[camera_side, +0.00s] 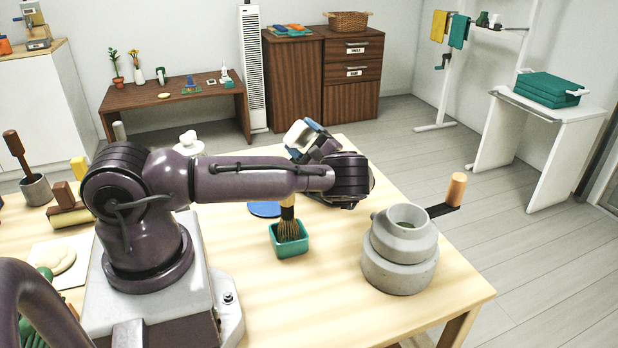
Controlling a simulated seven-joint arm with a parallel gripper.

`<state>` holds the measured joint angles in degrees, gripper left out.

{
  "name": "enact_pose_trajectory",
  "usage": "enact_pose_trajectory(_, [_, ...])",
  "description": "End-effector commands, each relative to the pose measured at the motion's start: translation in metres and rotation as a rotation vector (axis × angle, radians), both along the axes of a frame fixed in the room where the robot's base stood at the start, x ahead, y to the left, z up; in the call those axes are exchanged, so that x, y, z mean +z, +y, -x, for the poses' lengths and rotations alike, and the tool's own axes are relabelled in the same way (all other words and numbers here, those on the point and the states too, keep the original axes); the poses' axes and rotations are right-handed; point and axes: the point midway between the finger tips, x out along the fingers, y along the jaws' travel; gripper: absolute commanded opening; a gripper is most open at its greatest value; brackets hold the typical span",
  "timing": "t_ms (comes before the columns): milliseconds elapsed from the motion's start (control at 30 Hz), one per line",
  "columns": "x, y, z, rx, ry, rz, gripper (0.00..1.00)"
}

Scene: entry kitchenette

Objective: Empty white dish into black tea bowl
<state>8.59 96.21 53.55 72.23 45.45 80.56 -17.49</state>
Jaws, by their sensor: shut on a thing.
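My gripper (312,140) is at the end of my arm, past the dark wrist, above the far part of the wooden table. It is turned away from the view. A pale block with blue edges shows at this end; I cannot tell whether it is part of the gripper or something held. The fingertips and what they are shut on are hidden. I cannot make out the white dish or the black tea bowl; my arm covers part of the table. A bamboo whisk (289,229) stands upright in a teal square holder (290,247) in front of my arm.
A grey stone mill (399,262) with a wooden-knobbed crank (455,190) stands on the right of the table (330,310). A blue disc (265,209) lies behind the whisk. A mallet in a grey cup (37,190) stands far left. The front right table area is clear.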

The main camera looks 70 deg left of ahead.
Motion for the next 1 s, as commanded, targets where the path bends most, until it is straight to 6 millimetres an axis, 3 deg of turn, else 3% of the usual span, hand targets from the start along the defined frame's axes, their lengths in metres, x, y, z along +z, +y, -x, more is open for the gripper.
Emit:
enact_pose_trajectory(533, [0.0005,0.0002,0.0003,0.001,0.002,-0.004,0.42])
enact_pose_trajectory(733, [-0.0002,-0.0004,0.0001,0.001,0.068,-0.117,0.42])
enact_pose_trajectory(1000, [0.0007,-0.0008,-0.0003,0.001,0.068,-0.120,0.42])
